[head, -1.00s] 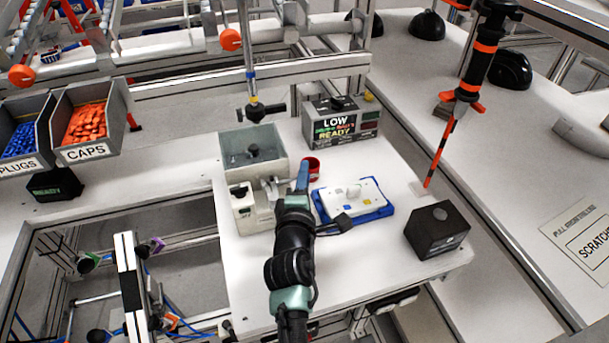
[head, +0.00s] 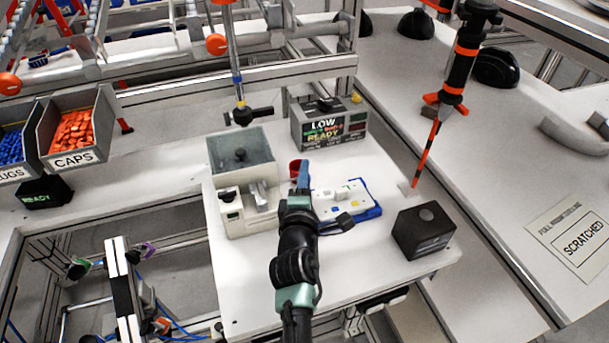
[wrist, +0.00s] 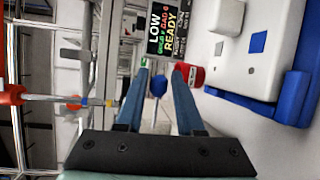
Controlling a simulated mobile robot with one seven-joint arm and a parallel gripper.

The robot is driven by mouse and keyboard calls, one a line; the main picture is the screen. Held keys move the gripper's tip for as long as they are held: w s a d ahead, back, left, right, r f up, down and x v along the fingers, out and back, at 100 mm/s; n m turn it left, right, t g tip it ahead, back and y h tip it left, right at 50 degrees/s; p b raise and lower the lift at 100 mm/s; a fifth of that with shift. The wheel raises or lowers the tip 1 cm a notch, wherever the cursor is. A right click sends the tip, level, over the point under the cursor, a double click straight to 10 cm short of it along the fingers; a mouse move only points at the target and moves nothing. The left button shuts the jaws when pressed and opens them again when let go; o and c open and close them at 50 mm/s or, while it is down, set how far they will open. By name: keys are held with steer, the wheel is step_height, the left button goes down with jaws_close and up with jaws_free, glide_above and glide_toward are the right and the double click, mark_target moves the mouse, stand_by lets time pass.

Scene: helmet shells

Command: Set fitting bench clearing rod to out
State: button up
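My gripper (head: 304,168) reaches over the white fitting bench (head: 350,265), its blue fingers close to a red cup (head: 294,168). In the wrist view, my gripper (wrist: 160,70) is open, with a clear gap between the fingers. A small blue knob (wrist: 158,86) shows in that gap; I cannot tell whether it is the clearing rod's end. The red cup (wrist: 191,75) is beside the right fingertip there. A grey bin with a cream unit (head: 232,212) stands left of my gripper. No part is clearly recognisable as the clearing rod; my gripper hides some of the bench.
A white fixture on a blue tray (head: 372,211) lies right of my gripper. A display box (head: 328,124) reading LOW and READY stands behind. A black box (head: 424,230) is at the right. An orange-and-black tool (head: 452,85) hangs above the right edge. The front bench surface is clear.

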steer(key=s+a+r, duration=0.1)
steer(key=s, duration=1.1)
steer(key=shift+s+r+p, duration=0.3)
steer(key=shift+s+p, duration=0.05)
steer(key=shift+s, duration=0.05)
